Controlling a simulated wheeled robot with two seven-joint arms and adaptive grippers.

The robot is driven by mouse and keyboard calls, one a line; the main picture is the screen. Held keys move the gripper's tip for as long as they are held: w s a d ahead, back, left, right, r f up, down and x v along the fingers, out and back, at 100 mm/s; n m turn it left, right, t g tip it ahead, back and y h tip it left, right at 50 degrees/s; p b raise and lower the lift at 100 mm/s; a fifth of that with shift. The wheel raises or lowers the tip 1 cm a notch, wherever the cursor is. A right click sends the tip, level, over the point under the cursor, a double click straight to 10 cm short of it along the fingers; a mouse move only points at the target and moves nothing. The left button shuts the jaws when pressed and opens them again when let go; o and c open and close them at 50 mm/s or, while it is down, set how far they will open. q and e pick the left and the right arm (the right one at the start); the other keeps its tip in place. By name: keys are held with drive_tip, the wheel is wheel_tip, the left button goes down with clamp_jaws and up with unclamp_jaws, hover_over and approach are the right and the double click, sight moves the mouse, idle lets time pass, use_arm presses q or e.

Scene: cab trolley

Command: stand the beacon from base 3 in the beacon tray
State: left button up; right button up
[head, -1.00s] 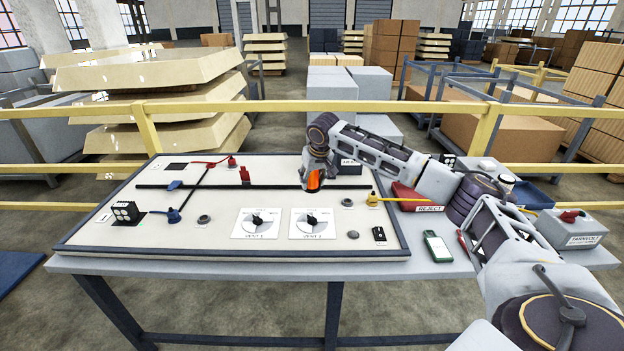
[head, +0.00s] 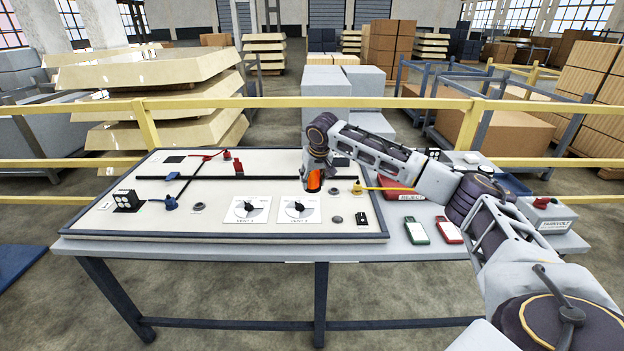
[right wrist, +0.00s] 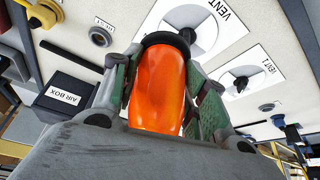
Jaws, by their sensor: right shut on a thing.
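My right gripper (head: 315,172) is shut on an orange beacon (head: 314,184), which hangs upright below it over the right half of the white panel (head: 110,222). In the right wrist view the beacon (right wrist: 160,92) sits between the two fingers, with a dark collar at its far end near the VENT 2 dial. I cannot tell whether the collar is clear of the panel. No base number is readable. A blue tray (head: 515,184) lies partly behind my right arm; I cannot tell whether it is the beacon tray. My left gripper is out of view.
A red REJECT tray (head: 400,193) stands right of the panel, partly behind my arm. A green handheld (head: 416,231) and a red handheld (head: 448,230) lie on the table. A grey box (head: 553,217) with a red top stands at the right end. A yellow rail (head: 250,105) runs behind.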

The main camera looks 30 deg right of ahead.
drive_tip(key=shift+s+d+r+m, duration=0.15)
drive_tip(key=shift+s+m, duration=0.1)
drive_tip(key=shift+m, duration=0.05)
drive_tip(key=shift+w+d+m, duration=0.1)
drive_tip(key=shift+d+m, duration=0.05)
drive_tip(key=shift+m, duration=0.15)
drive_tip(key=shift+w+a+r+m+h, duration=0.1)
drive_tip(key=shift+a+r+m+h, duration=0.2)
drive_tip(key=shift+a, duration=0.15)
drive_tip(key=s+a+f+n, duration=0.1)
drive_tip(key=s+a+f, duration=0.2)
drive_tip(key=a, duration=0.8)
drive_tip(key=s+a+f+n+y, duration=0.1)
drive_tip(key=s+a+f, duration=0.3)
drive_tip(key=a+f, duration=0.3)
drive_tip(key=s+a+f+n, duration=0.2)
drive_tip(key=a+f, duration=0.3)
drive_tip(key=a, duration=1.1)
drive_tip(key=shift+s+a+y, duration=0.3)
drive_tip(key=shift+s+a, duration=0.05)
drive_tip(key=shift+s, duration=0.35)
